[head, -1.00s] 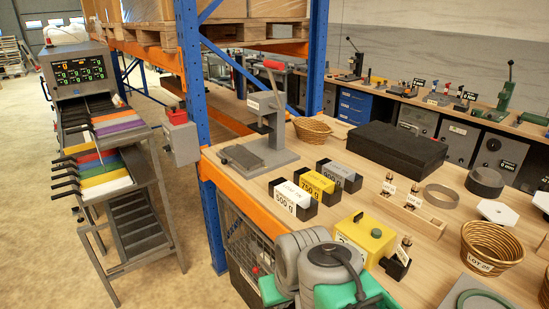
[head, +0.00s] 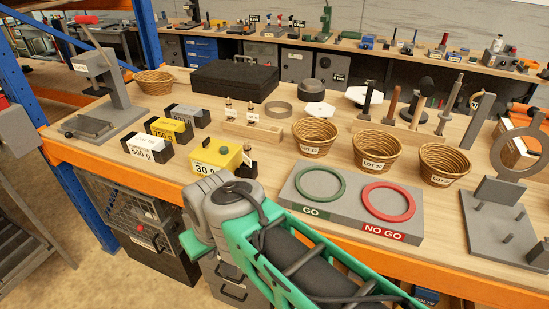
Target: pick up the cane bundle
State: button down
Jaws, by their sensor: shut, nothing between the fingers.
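I cannot make out a cane bundle in the head view. The only woven cane-like things that I see are baskets. Three labelled wicker baskets, the left one (head: 314,137), the middle one (head: 377,152) and the right one (head: 442,164), stand on the wooden bench behind the GO / NO GO board. A smaller wicker basket (head: 154,83) stands at the back left. My green and grey arm crosses the lower middle of the view, in front of the bench edge. My gripper does not show.
The GO / NO GO board (head: 348,221) with a green and a red ring lies near the front edge. Left of it are a yellow 30 g block (head: 216,158) and several weight blocks. A black case (head: 234,79) lies behind. A grey fixture (head: 505,220) stands at the right.

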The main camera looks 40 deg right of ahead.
aim_at(246, 156)
jog(key=z, duration=1.8)
jog(key=k, duration=0.65)
jog(key=u, duration=0.8)
jog(key=i, duration=1)
